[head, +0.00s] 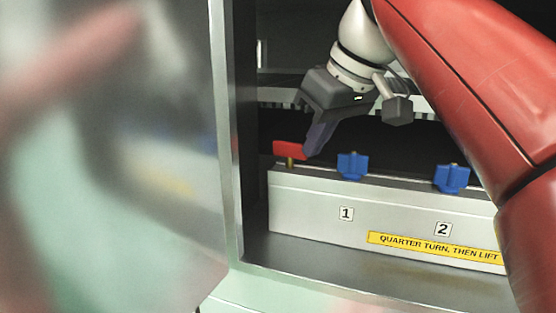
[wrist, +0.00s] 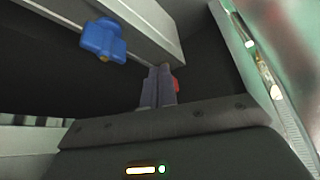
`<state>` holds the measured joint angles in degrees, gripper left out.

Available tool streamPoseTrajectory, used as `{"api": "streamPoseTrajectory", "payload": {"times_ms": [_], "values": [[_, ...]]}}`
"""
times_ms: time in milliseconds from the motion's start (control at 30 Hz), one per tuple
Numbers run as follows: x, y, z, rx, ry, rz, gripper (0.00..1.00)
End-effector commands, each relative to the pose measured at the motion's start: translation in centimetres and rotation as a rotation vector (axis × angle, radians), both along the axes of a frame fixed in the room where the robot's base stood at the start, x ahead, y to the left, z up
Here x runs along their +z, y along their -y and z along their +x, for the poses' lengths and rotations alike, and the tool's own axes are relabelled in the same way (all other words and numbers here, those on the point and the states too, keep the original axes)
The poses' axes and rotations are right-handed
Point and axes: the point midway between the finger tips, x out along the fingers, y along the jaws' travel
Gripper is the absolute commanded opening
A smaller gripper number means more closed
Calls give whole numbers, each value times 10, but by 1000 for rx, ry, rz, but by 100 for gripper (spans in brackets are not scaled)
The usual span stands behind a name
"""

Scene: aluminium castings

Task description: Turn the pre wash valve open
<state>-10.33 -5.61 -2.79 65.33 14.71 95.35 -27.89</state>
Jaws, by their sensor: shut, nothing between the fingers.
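A red valve handle (head: 290,149) sits on a brass-coloured stem at the left end of a metal ledge inside the cabinet. The handle lies roughly along the ledge. My gripper (head: 311,154) is shut and empty, pointing down, with its fingertips close to the right end of the red handle. I cannot tell whether they touch it. In the wrist view, the closed fingers (wrist: 159,72) hide most of the red handle (wrist: 176,86), and only a sliver shows on their right. No label naming the pre wash valve is visible.
Two blue wing knobs, one above label 1 (head: 352,165) and one above label 2 (head: 452,178), stand on the same ledge (head: 300,195). A yellow sign (head: 434,247) reads "QUARTER TURN, THEN LIFT". The cabinet's left frame (head: 229,130) stands close to the red handle.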

Motion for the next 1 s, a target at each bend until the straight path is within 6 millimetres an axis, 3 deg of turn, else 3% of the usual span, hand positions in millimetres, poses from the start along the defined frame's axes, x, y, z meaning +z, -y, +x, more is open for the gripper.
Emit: {"api": "streamPoseTrajectory", "payload": {"times_ms": [500, 1000], "values": [[2, 8, -4, 1, 0, 0, 0], [54, 8, -2, 0, 1, 0, 0]]}}
